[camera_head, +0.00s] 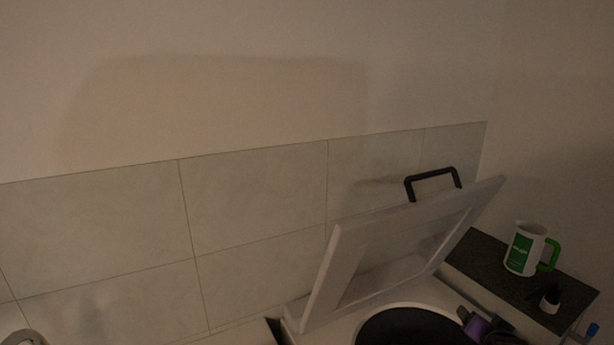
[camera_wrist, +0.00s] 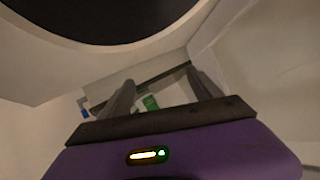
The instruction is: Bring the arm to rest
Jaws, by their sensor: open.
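My gripper (camera_wrist: 160,80) is in the wrist view, its two grey fingers spread apart above a purple body. Nothing shows held between the fingers. A small green patch seen in the gap lies beyond them. In the head view a purple part of my arm (camera_head: 482,325) shows at the lower right, beside a large dark round opening (camera_head: 405,328); the fingers cannot be made out there. The dark round shape also fills the top of the wrist view (camera_wrist: 95,18).
A white framed lid (camera_head: 338,265) with a black handle (camera_head: 432,176) stands tilted open behind the round opening. To the right, a dark counter (camera_head: 485,258) holds a white and green jug (camera_head: 524,248) and a small black-and-white item (camera_head: 550,299). A tiled wall (camera_head: 260,205) is behind.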

